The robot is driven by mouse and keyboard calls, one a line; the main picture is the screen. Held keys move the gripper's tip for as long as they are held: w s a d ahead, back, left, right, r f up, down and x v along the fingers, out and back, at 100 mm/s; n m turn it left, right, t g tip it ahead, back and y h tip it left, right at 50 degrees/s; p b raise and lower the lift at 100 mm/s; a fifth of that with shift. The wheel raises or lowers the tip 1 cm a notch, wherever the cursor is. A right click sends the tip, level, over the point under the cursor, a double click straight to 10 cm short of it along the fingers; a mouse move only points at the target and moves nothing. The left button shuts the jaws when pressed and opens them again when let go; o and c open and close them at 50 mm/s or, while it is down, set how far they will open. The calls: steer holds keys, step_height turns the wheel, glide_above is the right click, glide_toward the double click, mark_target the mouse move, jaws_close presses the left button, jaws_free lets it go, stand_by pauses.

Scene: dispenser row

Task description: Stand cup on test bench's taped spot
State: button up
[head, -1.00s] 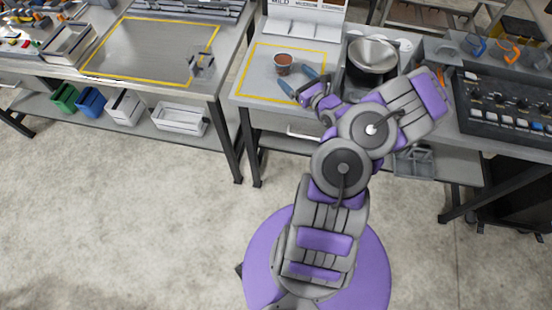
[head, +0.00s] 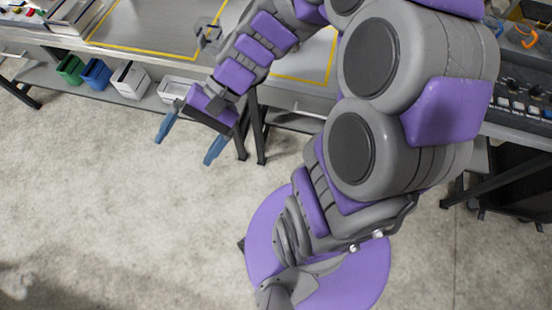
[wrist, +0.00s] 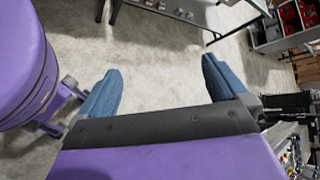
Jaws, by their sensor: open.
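My gripper (head: 185,152) is open and empty, over the floor in front of the benches; its blue fingers are spread apart in the wrist view (wrist: 162,65), with bare floor between them. The cup is not visible now; my arm covers most of the middle bench top where it stood earlier. The left bench has a yellow-taped area (head: 142,52), partly cut off at the top. The middle bench also has yellow tape (head: 300,79), largely hidden behind my arm. I cannot tell which is the test bench.
A small clear grey holder (head: 208,36) stands by the left bench's tape. A green bin (head: 70,69), blue bin (head: 96,73) and white bins (head: 130,79) sit on the shelf below. A control panel (head: 520,110) is at the right. The front floor is clear.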

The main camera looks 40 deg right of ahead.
steer(key=s+d+n+h, duration=0.6)
steer(key=s+d+h, duration=0.5)
steer(key=s, duration=0.2)
steer(key=shift+s+d+f, duration=0.15)
steer(key=shift+s, duration=0.2)
stand_by(0.5)
